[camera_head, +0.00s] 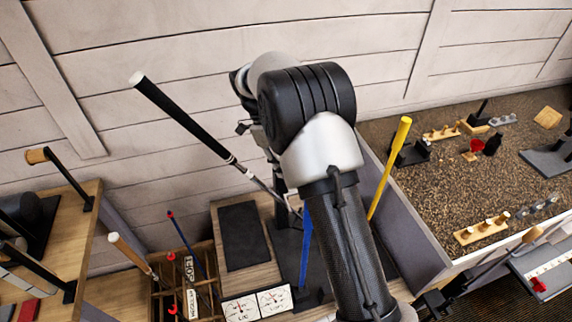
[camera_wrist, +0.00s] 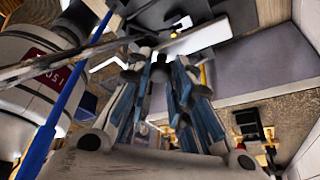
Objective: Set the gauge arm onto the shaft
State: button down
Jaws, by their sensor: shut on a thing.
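A club shaft (camera_head: 262,186) with a black grip (camera_head: 180,115) and white end cap slants down from upper left toward my arm. In the wrist view, a grey shaft (camera_wrist: 60,62) runs from the left edge toward the fingertips. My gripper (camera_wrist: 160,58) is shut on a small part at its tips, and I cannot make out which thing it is. A pale flat part (camera_wrist: 195,38) shows just beyond the tips. I cannot tell for sure which part is the gauge arm. In the head view, my arm hides the gripper and the shaft's lower end.
A blue upright bar (camera_head: 306,248) and a yellow bar (camera_head: 390,168) stand close to my arm. Two dial gauges (camera_head: 257,305) lie in front. A rack of clubs (camera_head: 172,292) is at lower left. A speckled bench (camera_head: 440,185) with small parts is at right.

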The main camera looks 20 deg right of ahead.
jog(key=c, duration=1.4)
grip_release()
jog(key=shift+r, duration=0.15)
jog(key=shift+v, duration=5.9)
jog(key=shift+s+r, duration=0.15)
